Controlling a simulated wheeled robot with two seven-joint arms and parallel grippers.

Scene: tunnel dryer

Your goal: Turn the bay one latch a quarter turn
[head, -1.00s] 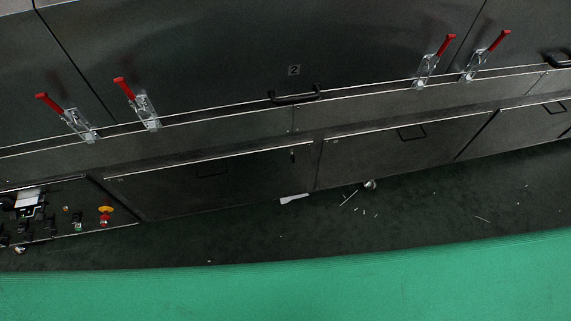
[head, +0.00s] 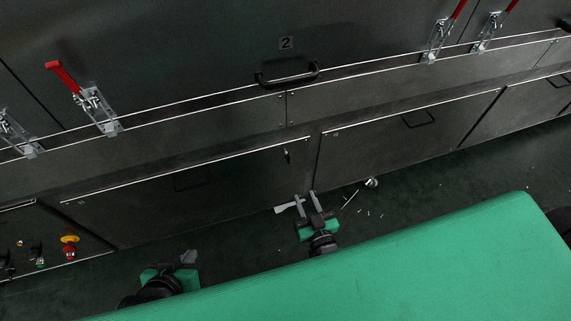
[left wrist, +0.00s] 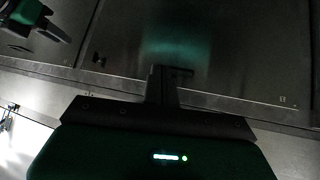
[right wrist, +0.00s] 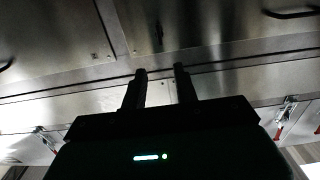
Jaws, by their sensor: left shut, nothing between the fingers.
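A small dark latch (head: 287,156) sits at the upper right corner of a lower panel, under the door marked 2. It looks upright. A similar small dark part shows in the left wrist view (left wrist: 98,60) and in the right wrist view (right wrist: 159,38). No bay one label is readable, so I cannot tell which bay this latch belongs to. My left gripper (head: 188,258) is shut and empty, low and left of the latch. My right gripper (head: 308,200) is open, below the latch and apart from it; its two fingers (right wrist: 160,88) hold nothing.
Red-handled clamps (head: 90,98) line the upper door edge. A black handle (head: 287,76) is under the number plate (head: 286,43). A control panel with a yellow-and-red button (head: 69,247) is at lower left. Small debris (head: 371,183) lies on the dark floor.

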